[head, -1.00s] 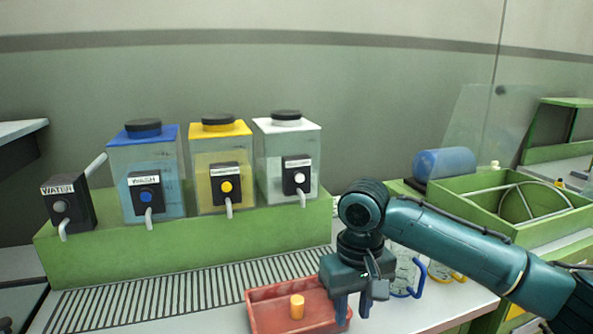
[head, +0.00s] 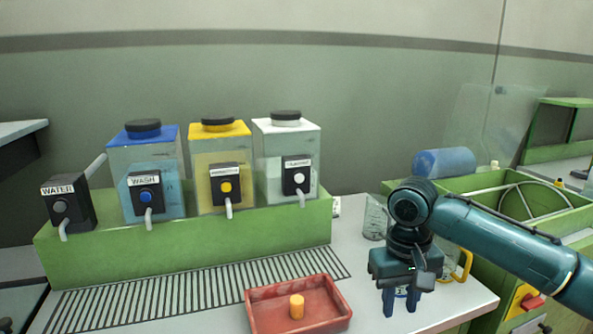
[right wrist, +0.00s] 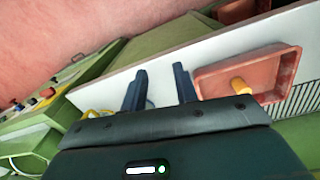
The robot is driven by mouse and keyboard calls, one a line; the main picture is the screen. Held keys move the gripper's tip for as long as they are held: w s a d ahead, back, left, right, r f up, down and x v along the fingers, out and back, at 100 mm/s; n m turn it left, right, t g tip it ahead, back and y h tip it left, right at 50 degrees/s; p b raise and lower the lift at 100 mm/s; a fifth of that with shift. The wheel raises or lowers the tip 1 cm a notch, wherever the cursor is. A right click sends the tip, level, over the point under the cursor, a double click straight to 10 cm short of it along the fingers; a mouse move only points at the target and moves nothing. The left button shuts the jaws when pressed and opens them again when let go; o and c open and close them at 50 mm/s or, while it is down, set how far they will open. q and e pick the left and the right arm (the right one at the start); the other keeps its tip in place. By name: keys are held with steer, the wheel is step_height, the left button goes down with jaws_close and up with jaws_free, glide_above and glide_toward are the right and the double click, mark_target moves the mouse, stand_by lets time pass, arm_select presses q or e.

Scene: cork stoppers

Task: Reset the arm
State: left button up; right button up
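My right gripper (head: 401,303) points down over the right part of the white table, to the right of the red tray (head: 262,320). Its two blue-grey fingers are apart with nothing between them; the right wrist view also shows the spread fingers (right wrist: 160,88). An orange cork stopper (head: 297,307) stands upright in the tray. The tray's rim (right wrist: 292,62) and the stopper (right wrist: 240,86) also show in the right wrist view, beside the fingers. My left gripper is in neither view.
A green stand (head: 190,247) holds blue, yellow and white-topped tanks with taps, a water tap (head: 68,205) at its left. A slotted drain (head: 200,291) lies in front. A glass beaker (head: 375,218) and a yellow-handled jug (head: 462,264) stand close behind my right gripper.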

steer(key=s+d+m, duration=0.1)
steer(key=d+m, duration=0.3)
steer(key=d, duration=1.2)
steer(key=s+a+f+n+t+y, duration=0.1)
steer(key=s+a+f+n+t, duration=0.15)
steer(key=f, duration=0.85)
steer(key=s+a+f+n+t, duration=0.2)
steer(key=f+n, duration=0.2)
steer(key=f, duration=0.6)
steer(key=s+a+f+n+t+y, duration=0.1)
steer(key=s+f+n+t+y, duration=0.1)
steer(key=s+n, duration=0.35)
steer(key=s+a+f+n+t+y, duration=0.1)
steer(key=s+f+n+t, duration=0.1)
steer(key=s, duration=0.7)
steer(key=a+r+m+t+p, duration=0.2)
steer(key=a+m, duration=0.6)
steer(key=a, duration=0.5)
steer(key=shift+w+r+m+p, duration=0.35)
steer(key=shift+r+p, duration=0.15)
steer(key=shift+p, duration=0.3)
